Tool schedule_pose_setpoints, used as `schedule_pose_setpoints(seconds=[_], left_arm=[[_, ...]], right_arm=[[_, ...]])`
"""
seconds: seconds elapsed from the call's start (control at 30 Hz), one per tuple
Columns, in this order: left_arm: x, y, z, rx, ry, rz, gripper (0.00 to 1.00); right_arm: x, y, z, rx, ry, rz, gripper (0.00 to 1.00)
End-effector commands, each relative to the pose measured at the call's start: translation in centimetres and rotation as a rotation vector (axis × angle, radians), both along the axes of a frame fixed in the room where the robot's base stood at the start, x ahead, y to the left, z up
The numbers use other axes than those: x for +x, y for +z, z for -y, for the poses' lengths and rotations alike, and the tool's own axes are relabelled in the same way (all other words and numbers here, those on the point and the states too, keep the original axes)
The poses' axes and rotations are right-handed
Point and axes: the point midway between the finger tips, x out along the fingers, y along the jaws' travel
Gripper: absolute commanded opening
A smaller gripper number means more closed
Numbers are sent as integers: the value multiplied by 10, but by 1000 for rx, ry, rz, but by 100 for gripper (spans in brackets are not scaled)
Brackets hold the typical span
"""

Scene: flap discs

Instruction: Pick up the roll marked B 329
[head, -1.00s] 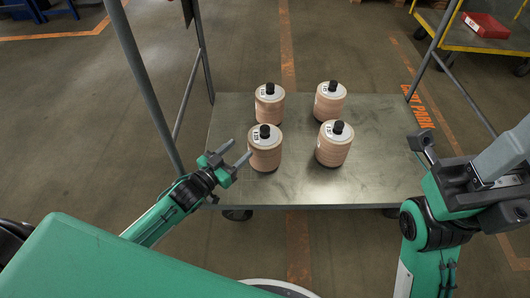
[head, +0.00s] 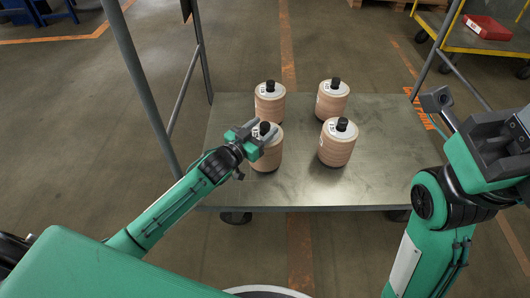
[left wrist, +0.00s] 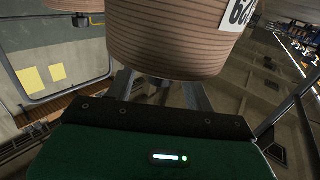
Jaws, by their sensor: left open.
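Several tan, ribbed rolls with white tops and black knobs stand upright on the cart deck: near left (head: 267,158), near right (head: 337,147), far left (head: 268,106) and far right (head: 331,103). Their labels are too small to read in the head view, so I cannot tell which is B 329. My left gripper (head: 261,137) is open and overlaps the near-left roll's upper part. In the left wrist view a roll (left wrist: 170,45) fills the top, its cut-off label seeming to start with 68. It hides the fingertips, so contact is unclear. My right gripper (head: 475,120) is off to the right.
The grey cart deck (head: 385,180) is clear in front of and right of the rolls. A metal post (head: 145,90) rises on the left. A yellow cart (head: 490,40) carrying a red box (head: 486,27) stands at the far right.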

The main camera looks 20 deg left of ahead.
Motion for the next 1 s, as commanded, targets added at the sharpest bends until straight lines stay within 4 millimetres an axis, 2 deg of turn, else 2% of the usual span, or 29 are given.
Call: schedule_pose_setpoints(seconds=[0.17, 0.43, 0.47, 0.7, 0.73, 1.0], left_arm=[[14, -1, 5, 1, 1, 0, 53], [16, 1, 6, 0, 1, -1, 53], [16, 1, 6, 0, 1, -1, 51], [16, 0, 6, 0, 1, -1, 4], [16, 1, 6, 0, 1, 0, 0], [15, 0, 5, 0, 1, 0, 0]], right_arm=[[-2, 1, 2, 11, 3, 10, 36], [-2, 3, 2, 12, 3, 11, 36], [-2, 3, 2, 12, 3, 11, 36], [-2, 3, 2, 12, 3, 11, 36], [-2, 3, 2, 12, 3, 11, 36], [-2, 3, 2, 12, 2, 11, 36]])
